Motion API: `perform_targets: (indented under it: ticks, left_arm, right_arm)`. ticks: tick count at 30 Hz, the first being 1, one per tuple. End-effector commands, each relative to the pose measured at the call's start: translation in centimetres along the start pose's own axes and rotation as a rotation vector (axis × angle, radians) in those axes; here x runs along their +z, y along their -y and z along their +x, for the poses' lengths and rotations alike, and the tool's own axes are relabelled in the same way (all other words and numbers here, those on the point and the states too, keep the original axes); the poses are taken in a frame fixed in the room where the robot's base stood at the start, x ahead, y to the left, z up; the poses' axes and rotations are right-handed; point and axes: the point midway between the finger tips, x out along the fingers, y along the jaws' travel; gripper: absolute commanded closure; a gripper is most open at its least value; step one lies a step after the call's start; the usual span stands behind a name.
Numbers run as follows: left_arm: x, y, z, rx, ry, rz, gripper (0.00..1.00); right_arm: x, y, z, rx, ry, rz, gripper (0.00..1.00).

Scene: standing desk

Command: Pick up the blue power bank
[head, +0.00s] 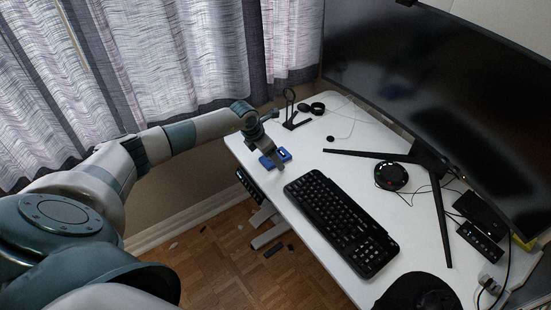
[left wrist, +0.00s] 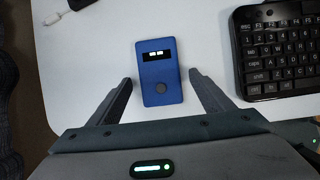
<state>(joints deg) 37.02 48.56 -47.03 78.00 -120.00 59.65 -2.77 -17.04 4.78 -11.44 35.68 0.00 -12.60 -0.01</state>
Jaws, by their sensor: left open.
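In the left wrist view my left gripper (left wrist: 160,90) is open, with one finger on each side of the power bank's near half and gaps between. Nothing is between the fingers in a grip. My right gripper is not in view.
A black keyboard (head: 341,224) lies just right of the power bank. A headphone stand (head: 291,110) and the monitor's legs (head: 372,157) are farther back. A white cable plug (left wrist: 54,18) lies upper left. The desk's left edge is close to the gripper.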

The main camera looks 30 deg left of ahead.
Motion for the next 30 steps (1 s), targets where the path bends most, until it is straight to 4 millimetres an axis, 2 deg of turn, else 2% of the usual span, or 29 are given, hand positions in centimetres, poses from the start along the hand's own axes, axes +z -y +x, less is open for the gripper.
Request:
perform_targets:
  ticks: [3,9,10,22,30]
  left_arm:
    - [0.0,0.0,0.0,0.000,0.000,0.000,0.27]
    - [0.0,0.0,0.0,0.000,0.000,0.000,0.74]
    - [0.0,0.0,0.0,0.000,0.000,0.000,0.78]
    - [0.3,0.0,-0.5,0.000,0.002,0.001,0.78]
    - [1.3,-0.1,-2.9,0.001,0.003,0.002,0.78]
  right_arm:
    - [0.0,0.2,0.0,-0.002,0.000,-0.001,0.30]
    - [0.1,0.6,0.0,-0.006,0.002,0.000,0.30]
    - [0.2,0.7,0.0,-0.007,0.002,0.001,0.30]
    - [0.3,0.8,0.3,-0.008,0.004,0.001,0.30]
    - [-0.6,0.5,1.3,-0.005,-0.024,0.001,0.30]
